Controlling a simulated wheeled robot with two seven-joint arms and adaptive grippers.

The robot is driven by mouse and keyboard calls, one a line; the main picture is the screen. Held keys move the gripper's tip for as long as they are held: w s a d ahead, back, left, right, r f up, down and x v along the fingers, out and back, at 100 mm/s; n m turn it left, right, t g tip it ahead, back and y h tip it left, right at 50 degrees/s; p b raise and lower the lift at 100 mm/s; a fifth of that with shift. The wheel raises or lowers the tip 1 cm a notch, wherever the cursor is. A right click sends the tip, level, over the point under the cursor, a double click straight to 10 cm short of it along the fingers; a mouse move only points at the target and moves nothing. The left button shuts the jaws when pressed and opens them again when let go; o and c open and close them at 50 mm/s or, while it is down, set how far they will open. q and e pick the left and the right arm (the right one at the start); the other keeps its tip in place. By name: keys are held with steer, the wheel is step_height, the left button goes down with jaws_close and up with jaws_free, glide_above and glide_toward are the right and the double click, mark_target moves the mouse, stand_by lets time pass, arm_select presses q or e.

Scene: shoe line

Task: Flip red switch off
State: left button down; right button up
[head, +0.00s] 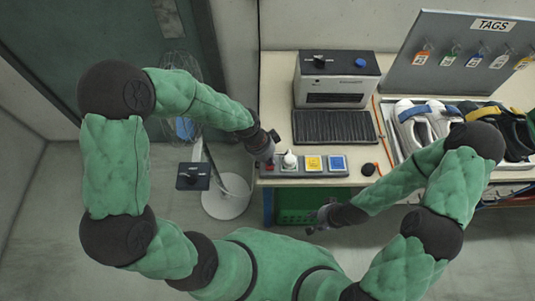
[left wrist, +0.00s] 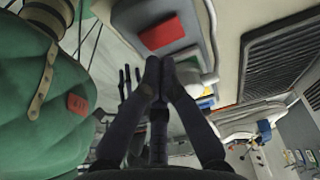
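The red switch (head: 269,167) is at the left end of a grey control panel (head: 300,174) on the front edge of the bench. In the left wrist view the red switch (left wrist: 162,33) is a tilted red block on its grey base, just beyond the fingertips. My left gripper (head: 268,154) is right at the switch in the head view, partly covering it. In the left wrist view its fingertips (left wrist: 159,68) are together with nothing between them; a small gap separates them from the red block. My right gripper (head: 318,220) hangs low in front of the bench, its fingers too small to judge.
Behind stands a grey machine (head: 335,88) with a dark ribbed mat. Shoes (head: 425,118) lie at right. A fan stand (head: 226,197) is left of the bench.

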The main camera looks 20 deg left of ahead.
arm_select(q)
steer(key=shift+f, duration=0.9)
steer(key=shift+s+f+b, duration=0.2)
steer(key=shift+f+b, duration=0.1)
steer(key=shift+f, duration=0.15)
steer(key=shift+w, duration=0.1)
steer(key=shift+w+r, duration=0.2)
steer(key=shift+w, duration=0.1)
steer(key=shift+w+a, duration=0.25)
steer(key=shift+w, duration=0.2)
